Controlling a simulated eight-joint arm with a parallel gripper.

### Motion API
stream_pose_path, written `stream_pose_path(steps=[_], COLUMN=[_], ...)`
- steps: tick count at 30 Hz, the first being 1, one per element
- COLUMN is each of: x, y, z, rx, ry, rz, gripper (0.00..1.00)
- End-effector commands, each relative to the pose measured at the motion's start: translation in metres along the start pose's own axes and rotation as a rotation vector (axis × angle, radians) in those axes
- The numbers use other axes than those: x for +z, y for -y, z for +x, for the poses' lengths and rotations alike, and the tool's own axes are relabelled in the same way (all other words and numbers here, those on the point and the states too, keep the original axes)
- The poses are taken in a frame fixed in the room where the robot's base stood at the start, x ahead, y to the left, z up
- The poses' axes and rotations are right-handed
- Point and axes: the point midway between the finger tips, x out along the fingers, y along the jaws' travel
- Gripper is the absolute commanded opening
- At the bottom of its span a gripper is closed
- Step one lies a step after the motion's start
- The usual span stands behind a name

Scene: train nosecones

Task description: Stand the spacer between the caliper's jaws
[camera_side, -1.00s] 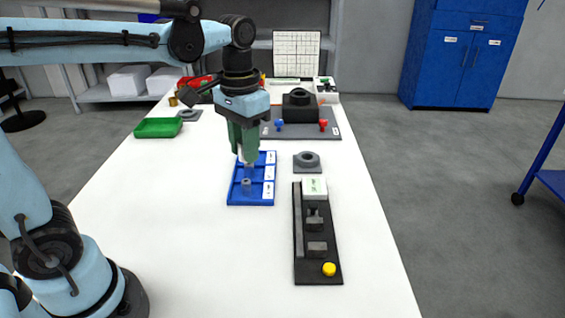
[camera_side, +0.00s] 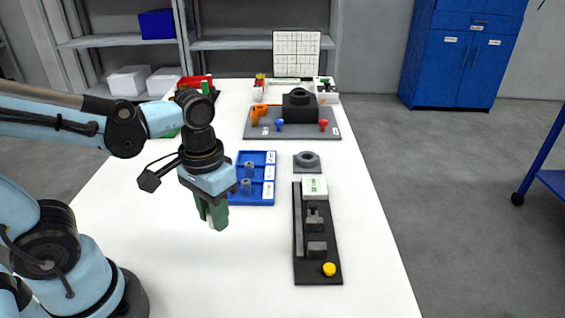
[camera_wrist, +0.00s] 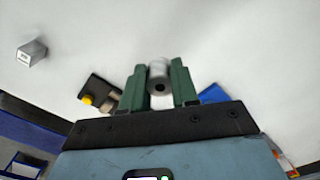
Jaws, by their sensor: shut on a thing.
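My gripper (camera_side: 212,222) has green fingers and is above the white table, left of the caliper and in front of the blue tray. In the wrist view its fingers (camera_wrist: 158,84) are shut on a light grey spacer (camera_wrist: 158,70), a short cylinder with a hole in its end. In the side view the fingers mostly hide this spacer. The caliper (camera_side: 304,272) lies on the right as a long black base with a white display block, two grey jaw blocks (camera_side: 316,236) with a gap between them, and a yellow knob (camera_side: 329,269).
A grey ring-shaped part (camera_side: 307,160) sits behind the caliper. A grey fixture board (camera_side: 258,132) stands at the back. The table between gripper and caliper is clear.

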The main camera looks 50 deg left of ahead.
Motion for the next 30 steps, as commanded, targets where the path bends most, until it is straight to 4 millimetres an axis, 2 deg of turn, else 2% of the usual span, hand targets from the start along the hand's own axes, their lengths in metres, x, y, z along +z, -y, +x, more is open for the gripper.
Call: stream_pose_path(steps=[6,15,23,30], x=[-0.019,-0.037,-0.040,-0.040], y=[0.037,0.069,0.074,0.074], z=[0.024,0.046,0.055,0.079], rx=[0.000,0.000,0.000,0.000], ry=[0.000,0.000,0.000,0.000], rz=[-0.008,-0.001,0.002,0.002], gripper=[0.00,0.00,0.00,0.00])
